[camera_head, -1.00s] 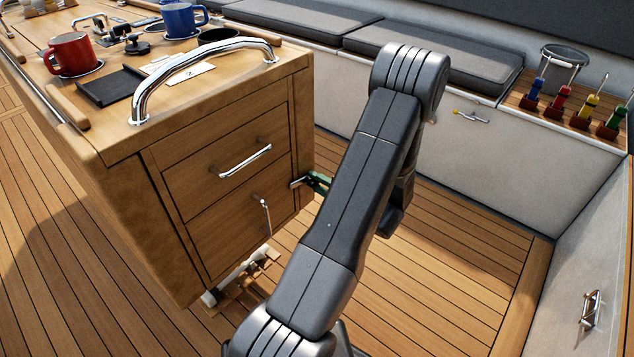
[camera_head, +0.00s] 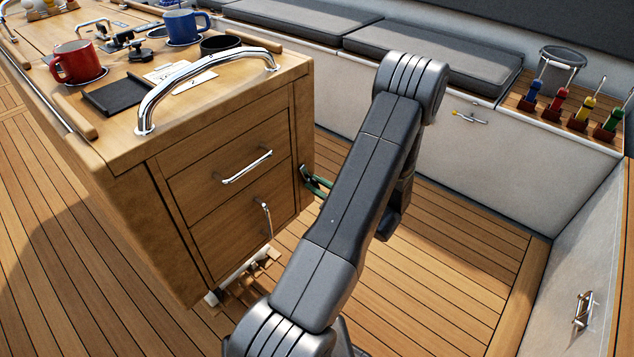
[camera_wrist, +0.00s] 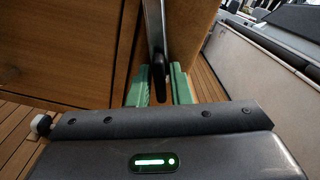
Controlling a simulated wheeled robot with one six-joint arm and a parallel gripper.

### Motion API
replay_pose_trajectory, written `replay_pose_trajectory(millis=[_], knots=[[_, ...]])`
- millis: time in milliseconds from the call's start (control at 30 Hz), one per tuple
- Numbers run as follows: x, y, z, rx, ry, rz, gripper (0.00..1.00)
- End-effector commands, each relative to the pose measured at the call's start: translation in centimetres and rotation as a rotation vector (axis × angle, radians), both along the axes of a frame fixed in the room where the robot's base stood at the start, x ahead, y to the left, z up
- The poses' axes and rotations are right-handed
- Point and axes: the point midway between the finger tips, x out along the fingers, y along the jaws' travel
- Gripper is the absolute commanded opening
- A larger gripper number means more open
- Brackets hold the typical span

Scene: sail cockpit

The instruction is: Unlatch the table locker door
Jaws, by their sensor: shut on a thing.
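The wooden table locker (camera_head: 185,190) stands at the left in the head view. Its end face has an upper panel with a horizontal chrome handle (camera_head: 247,167) and a lower panel with an upright chrome handle (camera_head: 267,218). My gripper (camera_wrist: 158,88) has green fingers. In the wrist view they are shut around a narrow dark latch lever (camera_wrist: 158,72) beside the wooden edge. In the head view my gripper (camera_head: 317,184) shows only partly, at the right edge of the locker. My arm hides the rest. How far the latch is turned cannot be told.
A red mug (camera_head: 77,62), a blue mug (camera_head: 181,27) and a chrome grab rail (camera_head: 205,75) are on the tabletop. A cushioned bench (camera_head: 430,70) runs along the back. Colored-handled tools (camera_head: 578,105) stand at the right. The deck at lower right is clear.

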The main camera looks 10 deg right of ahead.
Motion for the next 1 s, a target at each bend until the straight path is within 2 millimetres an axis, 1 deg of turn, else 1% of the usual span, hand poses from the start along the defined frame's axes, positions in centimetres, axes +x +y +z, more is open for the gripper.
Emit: replay_pose_trajectory(millis=[200,500,700,1000], knots=[[-0.08,0.02,0.06,0.138,0.111,0.000,0.00],[-0.10,0.04,-0.04,0.260,0.206,0.000,0.00],[-0.10,0.05,-0.10,0.297,0.234,0.000,0.00],[-0.11,0.05,-0.14,0.306,0.242,0.000,0.00]])
